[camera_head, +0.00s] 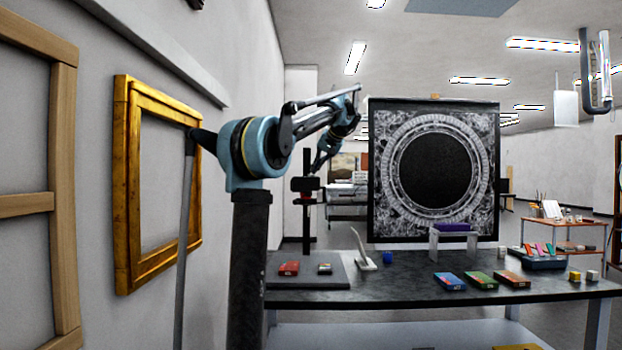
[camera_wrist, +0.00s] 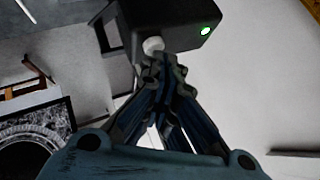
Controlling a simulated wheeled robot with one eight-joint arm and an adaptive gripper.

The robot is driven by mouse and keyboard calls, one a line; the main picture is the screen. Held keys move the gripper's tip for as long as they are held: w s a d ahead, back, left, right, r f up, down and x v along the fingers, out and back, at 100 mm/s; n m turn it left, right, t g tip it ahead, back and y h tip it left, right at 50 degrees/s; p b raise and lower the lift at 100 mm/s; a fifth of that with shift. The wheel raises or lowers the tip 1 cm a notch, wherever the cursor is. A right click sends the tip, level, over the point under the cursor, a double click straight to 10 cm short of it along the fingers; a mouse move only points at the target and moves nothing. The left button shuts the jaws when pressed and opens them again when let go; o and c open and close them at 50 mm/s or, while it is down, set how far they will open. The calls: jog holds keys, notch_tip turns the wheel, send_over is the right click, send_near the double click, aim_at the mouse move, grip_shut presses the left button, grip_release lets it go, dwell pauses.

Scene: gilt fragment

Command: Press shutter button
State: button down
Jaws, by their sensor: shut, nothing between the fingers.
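A black box-shaped camera (camera_wrist: 180,22) fills the top middle of the wrist view. A pale round shutter button (camera_wrist: 153,45) is on its near edge, and a green light (camera_wrist: 205,31) is lit on its right side. My gripper (camera_wrist: 162,62) is shut and empty, with its fingertips right at the button in the picture. I cannot tell whether they touch it. In the head view the small dark camera (camera_head: 305,184) sits on a dark upright stand (camera_head: 306,228), with my gripper (camera_head: 317,167) just above it. The button cannot be made out there.
A gilt frame (camera_head: 127,190) hangs on the left wall, close to my arm.

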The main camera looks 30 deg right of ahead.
jog(key=shift+r, duration=0.75)
jog(key=shift+r, duration=2.5)
